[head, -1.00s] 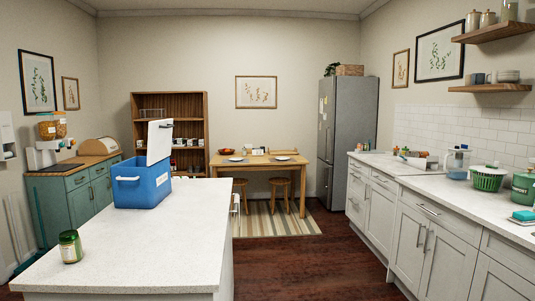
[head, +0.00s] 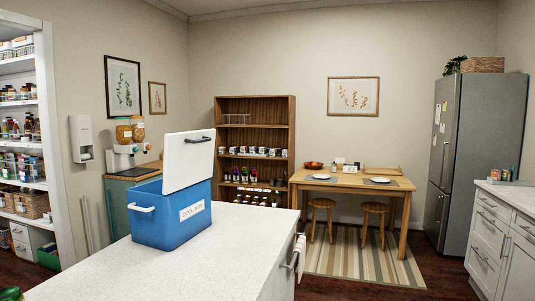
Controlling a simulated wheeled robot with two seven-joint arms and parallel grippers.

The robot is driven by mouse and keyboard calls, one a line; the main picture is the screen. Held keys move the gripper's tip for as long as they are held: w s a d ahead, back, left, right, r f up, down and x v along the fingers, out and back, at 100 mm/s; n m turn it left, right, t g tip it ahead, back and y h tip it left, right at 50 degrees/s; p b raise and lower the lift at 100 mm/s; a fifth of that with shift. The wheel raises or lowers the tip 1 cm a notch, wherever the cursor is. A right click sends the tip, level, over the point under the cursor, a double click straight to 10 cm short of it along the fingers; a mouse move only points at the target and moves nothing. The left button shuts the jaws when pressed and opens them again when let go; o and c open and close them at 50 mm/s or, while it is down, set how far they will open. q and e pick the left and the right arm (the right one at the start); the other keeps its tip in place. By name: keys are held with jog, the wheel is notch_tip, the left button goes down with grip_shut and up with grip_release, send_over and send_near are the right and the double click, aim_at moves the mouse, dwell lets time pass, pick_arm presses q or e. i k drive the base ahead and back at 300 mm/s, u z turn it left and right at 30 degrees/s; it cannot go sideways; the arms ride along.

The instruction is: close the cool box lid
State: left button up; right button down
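The blue cool box (head: 172,228) stands on the white island counter, with a "COOL BOX" label on its front and a white handle on its left end. Its white lid (head: 189,160) is open and stands up, tilted, with a dark handle near its top edge. The inside of the box cannot be made out from here. Neither of my grippers is in view.
The island counter (head: 225,270) is clear in front of the box. A dark green item (head: 10,293) shows at the bottom left corner. A dining table (head: 350,182) with stools, a wooden shelf (head: 282,140) and a fridge (head: 472,150) stand beyond. Dark floor lies right of the island.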

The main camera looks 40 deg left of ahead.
aim_at(188, 156)
jog(key=i, duration=2.95)
jog(key=u, duration=3.9)
